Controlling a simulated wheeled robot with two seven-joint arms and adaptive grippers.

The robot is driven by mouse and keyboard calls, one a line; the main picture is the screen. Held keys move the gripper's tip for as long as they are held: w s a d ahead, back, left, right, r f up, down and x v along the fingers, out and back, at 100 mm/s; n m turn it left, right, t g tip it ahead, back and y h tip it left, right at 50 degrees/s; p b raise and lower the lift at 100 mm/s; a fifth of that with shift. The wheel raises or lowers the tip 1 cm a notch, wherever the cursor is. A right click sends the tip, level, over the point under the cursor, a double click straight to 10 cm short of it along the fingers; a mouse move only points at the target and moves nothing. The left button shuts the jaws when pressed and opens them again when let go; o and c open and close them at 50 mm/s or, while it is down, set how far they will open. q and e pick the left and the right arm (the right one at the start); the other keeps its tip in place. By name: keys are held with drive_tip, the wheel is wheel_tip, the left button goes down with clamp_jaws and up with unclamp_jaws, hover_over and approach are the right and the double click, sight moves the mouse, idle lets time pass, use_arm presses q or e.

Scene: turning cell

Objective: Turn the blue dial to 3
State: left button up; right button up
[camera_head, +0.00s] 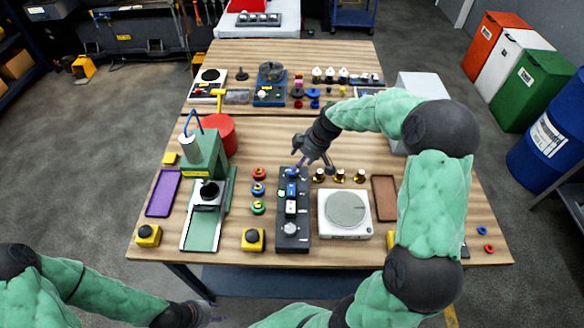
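A blue dial (291,172) sits at the far end of a long dark panel (292,243) in the middle of the table, with small pale marks around it. Its pointer and numbers are too small to read. My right gripper (313,163) reaches in above the panel's far end, just behind and right of the dial. Its fingers are spread with nothing seen between them. I cannot tell whether one finger touches the dial. My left gripper (208,313) is low at the bottom edge, in front of the table, away from the panel; its fingers are indistinct.
Other controls (291,207) line the panel. A white round-topped device (345,225) stands to its right, brass knobs (340,176) behind that. A yellow button box (253,240) and a green press (204,155) stand further left. My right arm covers the table's right side.

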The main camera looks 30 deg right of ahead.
drive_tip(key=x, duration=0.7)
drive_tip(key=shift+f+b, duration=0.1)
drive_tip(key=shift+b, duration=0.2)
drive_tip(key=c, duration=1.1)
